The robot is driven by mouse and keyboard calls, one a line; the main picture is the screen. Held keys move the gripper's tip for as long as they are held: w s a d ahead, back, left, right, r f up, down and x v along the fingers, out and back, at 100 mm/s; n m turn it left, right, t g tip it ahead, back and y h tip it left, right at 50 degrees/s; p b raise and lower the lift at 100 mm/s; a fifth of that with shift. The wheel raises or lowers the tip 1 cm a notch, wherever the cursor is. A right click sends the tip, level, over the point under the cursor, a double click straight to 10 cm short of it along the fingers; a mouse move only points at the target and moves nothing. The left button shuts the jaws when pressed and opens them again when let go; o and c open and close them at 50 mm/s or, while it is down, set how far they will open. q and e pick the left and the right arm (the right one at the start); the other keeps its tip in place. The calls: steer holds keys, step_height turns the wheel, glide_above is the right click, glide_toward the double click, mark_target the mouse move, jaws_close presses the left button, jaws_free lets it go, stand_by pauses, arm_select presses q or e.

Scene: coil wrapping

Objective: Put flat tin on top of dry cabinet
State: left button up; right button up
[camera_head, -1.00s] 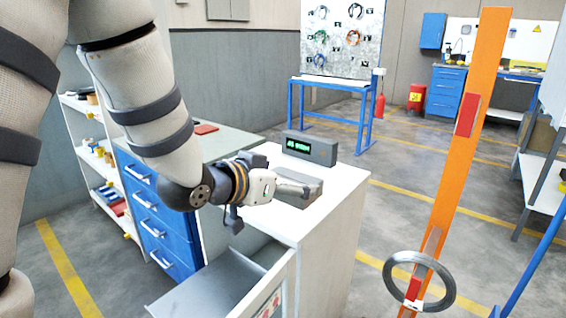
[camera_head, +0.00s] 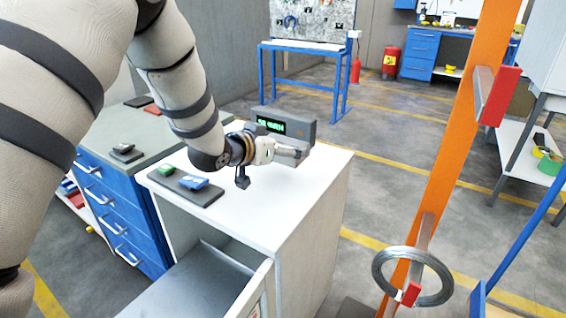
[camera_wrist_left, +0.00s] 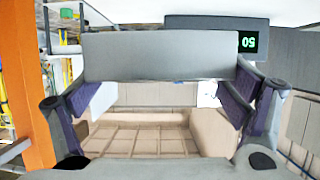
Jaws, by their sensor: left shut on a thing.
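My left gripper (camera_head: 277,150) is above the white dry cabinet (camera_head: 310,190), in front of the grey display box. It is shut on the flat tin, a grey rectangular piece. In the left wrist view the tin (camera_wrist_left: 160,56) spans between the two fingers (camera_wrist_left: 160,95). In the head view the tin is hard to tell from the gripper and the box behind it; whether it touches the top cannot be told. My right gripper is not in view.
The display box (camera_head: 300,140) stands at the back of the cabinet top. A dark mat (camera_head: 205,197) with a green item (camera_head: 167,169) and a blue item (camera_head: 194,182) lies at the left. A drawer (camera_head: 215,285) is open. An orange post (camera_head: 455,150) holds a wire coil (camera_head: 447,285).

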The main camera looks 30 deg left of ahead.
mark_target(284, 177)
arm_select(q)
steer(key=w+f, duration=0.1)
steer(key=f, duration=0.2)
steer(key=shift+w, duration=0.4)
steer(key=f, duration=0.2)
steer(key=f+b, duration=0.1)
steer(key=shift+w+f, duration=0.35)
steer(key=shift+r, duration=0.15)
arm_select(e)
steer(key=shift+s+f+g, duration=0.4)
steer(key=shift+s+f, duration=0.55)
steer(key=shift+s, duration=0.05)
arm_select(q)
steer(key=o, duration=1)
steer(key=shift+f, duration=0.2)
steer(key=shift+o, duration=0.2)
